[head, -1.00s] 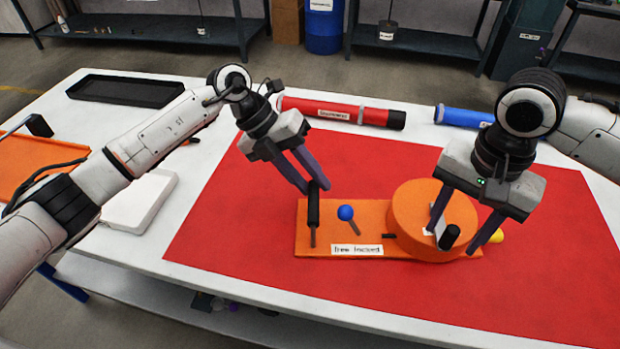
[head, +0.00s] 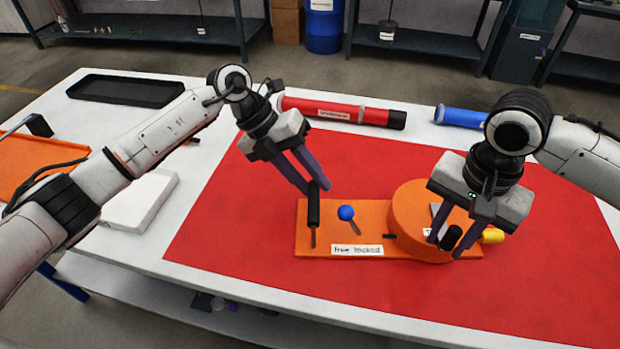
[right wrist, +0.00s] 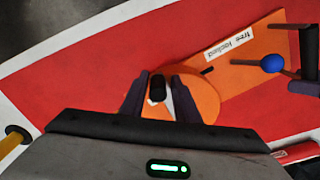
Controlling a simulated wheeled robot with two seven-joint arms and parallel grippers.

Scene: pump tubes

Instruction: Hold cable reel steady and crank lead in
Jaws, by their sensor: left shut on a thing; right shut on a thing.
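The orange cable reel (head: 411,207) stands on the right part of an orange base plate (head: 375,215). My left gripper (head: 317,188) is shut on the top of a black upright handle (head: 313,210) at the plate's left end. My right gripper (head: 444,247) is shut on the black crank knob (head: 451,237) at the reel's front right. The knob also shows between the fingers in the right wrist view (right wrist: 157,88). A lever with a blue ball (head: 346,212) leans up-left above the "free locked" label (head: 357,250). A yellow piece (head: 492,236) sticks out right of the reel.
The base lies on a red mat (head: 240,220) with free room around it. A red tube (head: 340,112) and a blue tube (head: 462,115) lie behind.

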